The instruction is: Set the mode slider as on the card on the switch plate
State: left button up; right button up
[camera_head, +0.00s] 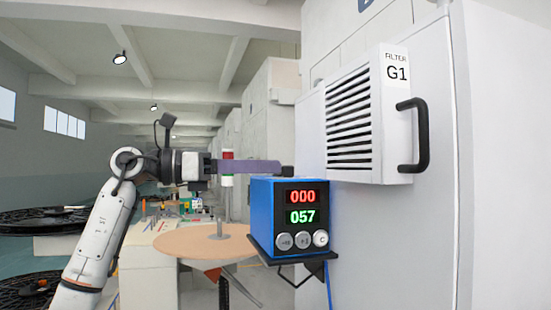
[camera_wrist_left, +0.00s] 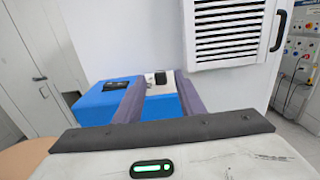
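My left gripper (camera_head: 282,168) reaches in from the left, above a blue box (camera_head: 262,210) with red and green number displays. In the left wrist view, the two grey-purple fingers of my left gripper (camera_wrist_left: 160,77) are apart. Between them, a pale surface with a small black piece (camera_wrist_left: 160,78) shows in or behind blue housing (camera_wrist_left: 105,101). I cannot tell whether the black piece is the mode slider, or whether the fingers touch anything. The card and switch plate are not clearly identifiable. My right gripper is not in view.
A white louvred filter unit (camera_head: 350,120) marked G1, with a black handle (camera_head: 412,135), stands right of the blue box. A round tan table (camera_head: 190,241) and a red-white lamp post (camera_head: 227,170) are near my arm. A panel with several fittings (camera_wrist_left: 302,55) stands far right.

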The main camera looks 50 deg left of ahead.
aim_at(283, 167)
pick_arm(q)
jog(key=shift+p+x, duration=0.35)
jog(key=shift+x, duration=1.15)
grip_shut()
